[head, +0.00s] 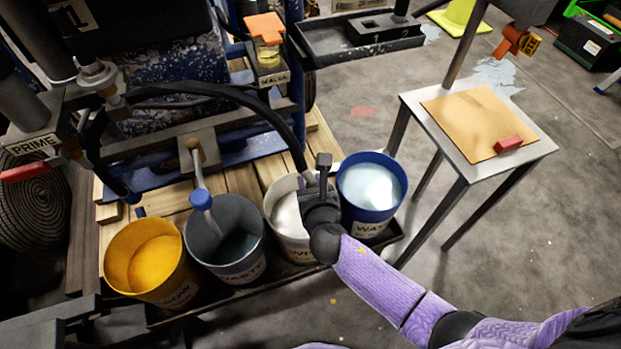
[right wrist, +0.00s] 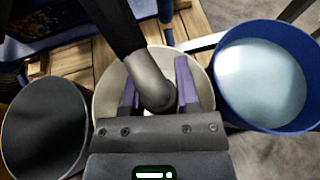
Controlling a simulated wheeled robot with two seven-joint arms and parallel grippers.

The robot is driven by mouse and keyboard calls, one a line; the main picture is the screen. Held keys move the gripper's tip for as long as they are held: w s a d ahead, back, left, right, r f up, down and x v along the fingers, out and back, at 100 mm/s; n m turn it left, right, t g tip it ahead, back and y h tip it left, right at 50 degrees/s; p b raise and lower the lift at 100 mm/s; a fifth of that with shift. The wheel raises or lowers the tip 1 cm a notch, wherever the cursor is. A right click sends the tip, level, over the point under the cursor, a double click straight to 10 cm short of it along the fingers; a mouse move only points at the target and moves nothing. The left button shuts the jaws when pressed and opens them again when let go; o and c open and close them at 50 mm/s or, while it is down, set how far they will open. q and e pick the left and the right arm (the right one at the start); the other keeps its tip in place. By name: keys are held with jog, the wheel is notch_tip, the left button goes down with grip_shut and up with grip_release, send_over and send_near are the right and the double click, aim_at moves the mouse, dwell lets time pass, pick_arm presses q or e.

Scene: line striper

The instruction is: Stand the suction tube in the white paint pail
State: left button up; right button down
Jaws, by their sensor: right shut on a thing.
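The suction tube (head: 225,92) is a thick black hose that arcs from the machine at left to the white paint pail (head: 293,248). In the right wrist view its grey bent pipe end (right wrist: 150,82) lies between the fingers of my right gripper (right wrist: 158,88), over the mouth of the white pail (right wrist: 104,95). My right gripper (head: 318,192) is shut on the tube, at the right side of the pail's mouth in the head view. The tube's lower tip is hidden by the gripper, so I cannot tell how deep it reaches. My left gripper is not in view.
A blue water pail (head: 371,188) stands close right of the white pail. A grey waste pail (head: 226,240) with a second pipe in it and a yellow pail (head: 150,262) stand left, all on a dark tray. A small metal table (head: 418,100) stands at right.

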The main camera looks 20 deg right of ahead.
jog(key=shift+c, duration=2.2)
grip_release()
jog(key=shift+r, duration=0.1)
jog(key=shift+o, duration=0.8)
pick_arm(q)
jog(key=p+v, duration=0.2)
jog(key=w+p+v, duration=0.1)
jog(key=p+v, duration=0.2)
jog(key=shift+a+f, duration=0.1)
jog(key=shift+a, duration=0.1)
pick_arm(e)
jog(key=v, duration=1)
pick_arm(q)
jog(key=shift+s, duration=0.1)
